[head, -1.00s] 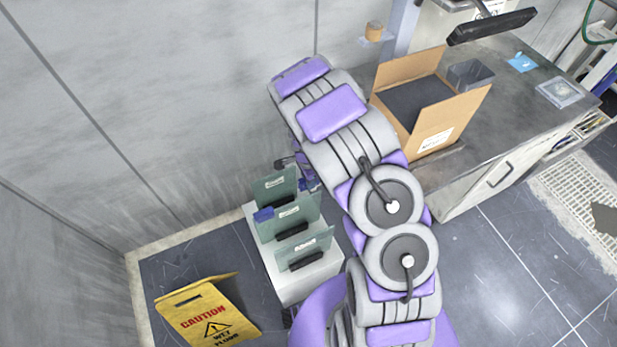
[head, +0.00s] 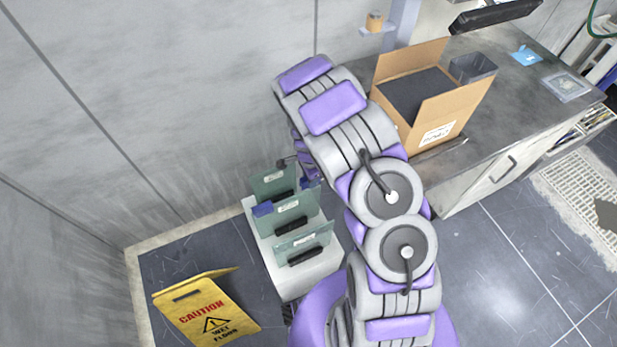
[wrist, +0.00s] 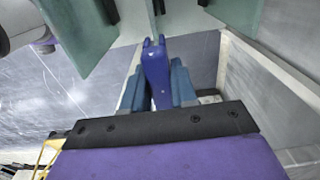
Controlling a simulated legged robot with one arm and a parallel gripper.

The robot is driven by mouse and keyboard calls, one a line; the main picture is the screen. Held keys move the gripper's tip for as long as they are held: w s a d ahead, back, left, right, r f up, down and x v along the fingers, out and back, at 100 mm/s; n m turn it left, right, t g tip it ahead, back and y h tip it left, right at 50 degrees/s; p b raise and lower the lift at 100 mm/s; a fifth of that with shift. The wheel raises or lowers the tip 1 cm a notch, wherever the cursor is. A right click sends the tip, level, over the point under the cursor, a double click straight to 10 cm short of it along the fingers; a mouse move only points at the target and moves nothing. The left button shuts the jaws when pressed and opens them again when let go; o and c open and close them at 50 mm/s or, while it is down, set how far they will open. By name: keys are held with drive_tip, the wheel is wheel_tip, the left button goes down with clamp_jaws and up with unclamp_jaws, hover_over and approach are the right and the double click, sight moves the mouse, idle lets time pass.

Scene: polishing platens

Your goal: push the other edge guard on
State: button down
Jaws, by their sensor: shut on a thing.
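Several green glass plates with black grips stand upright in a white stand (head: 308,278) on the floor. One blue edge guard (head: 263,209) sits on the left upper corner of the middle plate (head: 290,213). The other blue edge guard (head: 311,183) shows at that plate's right corner, partly behind my arm. In the wrist view, my gripper (wrist: 157,88) is shut on this guard (wrist: 156,72), between its teal fingers. The guard's far end is close to the plates; whether it is seated on the edge I cannot tell. My arm hides most of the gripper in the head view.
A yellow caution sign (head: 207,312) stands on the floor left of the stand. A grey wall (head: 200,120) is close behind it. A workbench (head: 525,95) at the right carries an open cardboard box (head: 452,112). Dark floor is clear at the lower right.

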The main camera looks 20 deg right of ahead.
drive_tip(key=shift+d+f, duration=0.1)
drive_tip(key=shift+d, duration=0.2)
drive_tip(key=shift+a+f, duration=0.35)
drive_tip(key=shift+d+f, duration=0.3)
drive_tip(key=shift+f, duration=0.05)
drive_tip(key=shift+a+f, duration=0.1)
idle(0.4)
drive_tip(key=shift+f, duration=2.05)
idle(2.4)
idle(0.3)
drive_tip(key=c, duration=0.8)
unclamp_jaws()
